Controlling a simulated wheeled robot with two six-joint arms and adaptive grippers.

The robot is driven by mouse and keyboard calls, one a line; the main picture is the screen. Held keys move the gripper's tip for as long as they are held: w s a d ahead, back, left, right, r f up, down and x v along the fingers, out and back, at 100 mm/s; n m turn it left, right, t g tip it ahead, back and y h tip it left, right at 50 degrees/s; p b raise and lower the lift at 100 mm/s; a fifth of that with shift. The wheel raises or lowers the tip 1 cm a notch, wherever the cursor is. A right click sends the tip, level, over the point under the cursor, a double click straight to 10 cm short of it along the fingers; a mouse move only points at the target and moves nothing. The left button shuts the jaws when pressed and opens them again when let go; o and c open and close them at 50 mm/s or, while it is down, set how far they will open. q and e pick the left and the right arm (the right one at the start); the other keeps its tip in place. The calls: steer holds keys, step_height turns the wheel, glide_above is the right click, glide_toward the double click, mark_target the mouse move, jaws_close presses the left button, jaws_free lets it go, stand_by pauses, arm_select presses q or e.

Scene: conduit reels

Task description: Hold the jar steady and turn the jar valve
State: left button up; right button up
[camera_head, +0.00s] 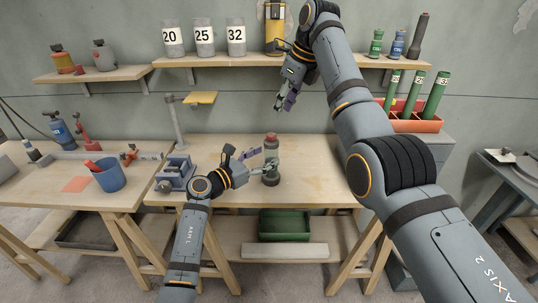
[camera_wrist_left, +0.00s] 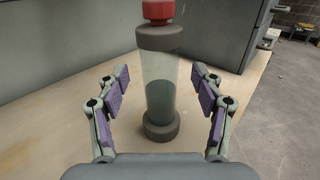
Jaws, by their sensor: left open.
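The jar (camera_head: 271,168) stands upright on the middle table. It is a clear cylinder with dark grey end caps, and the wrist view shows it between my left fingers (camera_wrist_left: 159,95). The red valve (camera_head: 271,138) sits on top of the jar; its top is cut off in the wrist view (camera_wrist_left: 158,10). My left gripper (camera_head: 259,161) is open, its purple-padded fingers on either side of the jar with gaps visible on both sides. My right gripper (camera_head: 284,105) hangs above and behind the jar, pointing down; its fingers look apart with nothing between them.
A blue vise (camera_head: 175,175) and a post with a yellow plate (camera_head: 200,98) are left of the jar. A blue bucket (camera_head: 108,175) stands on the left table. Shelves with numbered containers (camera_head: 204,37) run along the wall. The tabletop right of the jar is clear.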

arm_select(q)
steer(key=shift+x, duration=1.7)
steer(key=shift+c, duration=0.4)
